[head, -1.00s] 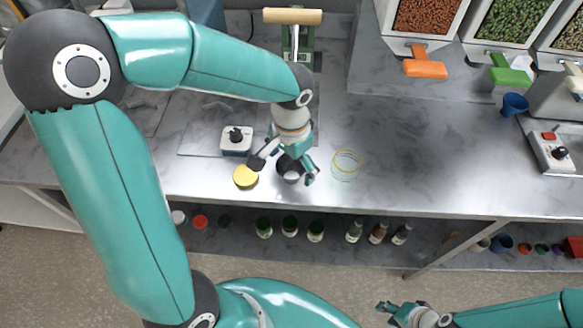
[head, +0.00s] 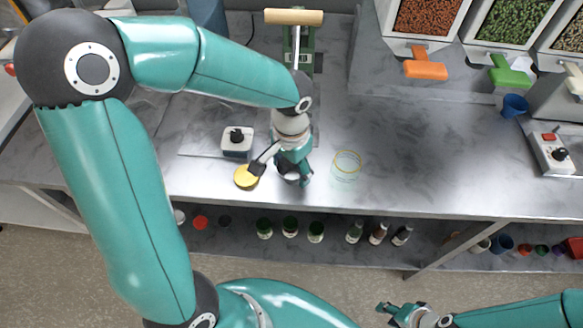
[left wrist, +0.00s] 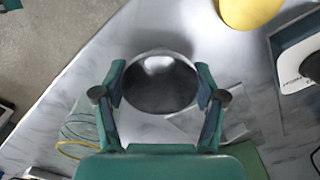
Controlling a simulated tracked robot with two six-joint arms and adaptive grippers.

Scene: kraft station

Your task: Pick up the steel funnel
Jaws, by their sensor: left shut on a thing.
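The steel funnel (head: 291,178) stands near the front edge of the steel counter, partly hidden under my left gripper in the head view. In the left wrist view its round, dark grey mouth (left wrist: 160,92) lies between the two fingers. My left gripper (head: 281,174) is shut on the funnel, one finger on each side of its rim. In the left wrist view the left gripper (left wrist: 160,90) shows both fingertips against it. I cannot tell whether the funnel is clear of the counter. My right gripper (head: 384,312) is at the bottom of the head view, its fingers apart and empty.
A yellow round lid (head: 246,177) lies just left of the left gripper. A white box with a black knob (head: 237,141) stands behind it. A clear jar with a yellow rim (head: 346,164) is to the right. Bottles (head: 378,232) stand on the shelf below. The counter's right middle is free.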

